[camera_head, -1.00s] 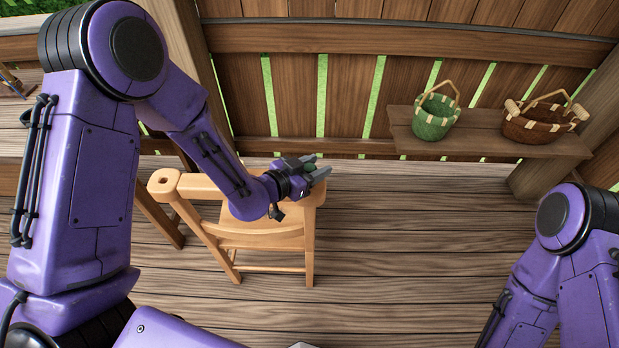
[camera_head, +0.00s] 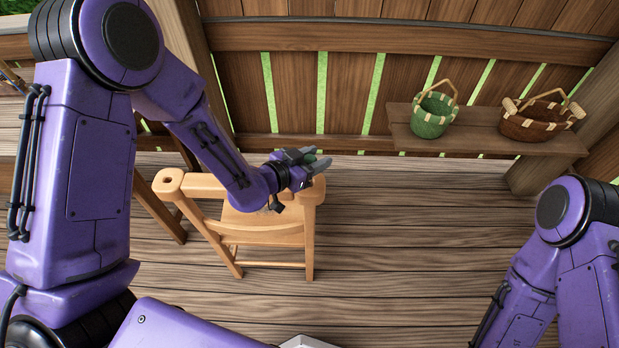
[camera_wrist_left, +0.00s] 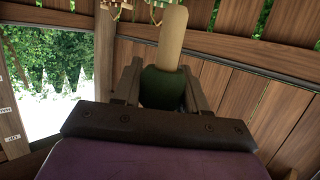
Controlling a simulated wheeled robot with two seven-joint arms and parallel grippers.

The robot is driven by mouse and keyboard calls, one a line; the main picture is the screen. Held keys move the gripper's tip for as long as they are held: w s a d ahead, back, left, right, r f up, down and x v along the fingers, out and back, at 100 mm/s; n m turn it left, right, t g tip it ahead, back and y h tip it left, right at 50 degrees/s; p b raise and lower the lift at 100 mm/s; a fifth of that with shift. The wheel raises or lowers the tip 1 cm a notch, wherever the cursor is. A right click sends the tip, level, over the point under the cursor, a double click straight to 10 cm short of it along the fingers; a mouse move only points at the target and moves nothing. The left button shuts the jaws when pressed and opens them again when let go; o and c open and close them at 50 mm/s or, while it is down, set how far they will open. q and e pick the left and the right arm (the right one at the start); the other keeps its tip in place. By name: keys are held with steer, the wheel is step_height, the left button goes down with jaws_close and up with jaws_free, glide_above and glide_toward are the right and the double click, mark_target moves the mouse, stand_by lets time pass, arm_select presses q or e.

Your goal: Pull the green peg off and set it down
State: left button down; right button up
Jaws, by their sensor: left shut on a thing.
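The green peg (camera_head: 311,158) sits between the fingers of my left gripper (camera_head: 309,157), which is shut on it. In the left wrist view the dark green peg (camera_wrist_left: 161,88) is between the two fingers (camera_wrist_left: 160,85), with a pale tan rounded shaft rising from it. The wooden chair (camera_head: 270,238) stands below the gripper. The left end of its top rail has an open hole. My gripper partly covers its right end, so I cannot tell whether the peg touches it. My right gripper is out of view.
A green basket (camera_head: 432,115) and a brown basket (camera_head: 540,121) stand on a low bench (camera_head: 480,142) at the back right. The plank floor (camera_head: 410,240) right of the chair is clear. A wooden fence (camera_head: 400,80) runs behind.

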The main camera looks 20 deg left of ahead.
arm_select(q)
steer(key=shift+r+p, duration=1.7)
steer(key=shift+r, duration=0.4)
steer(key=shift+f, duration=0.15)
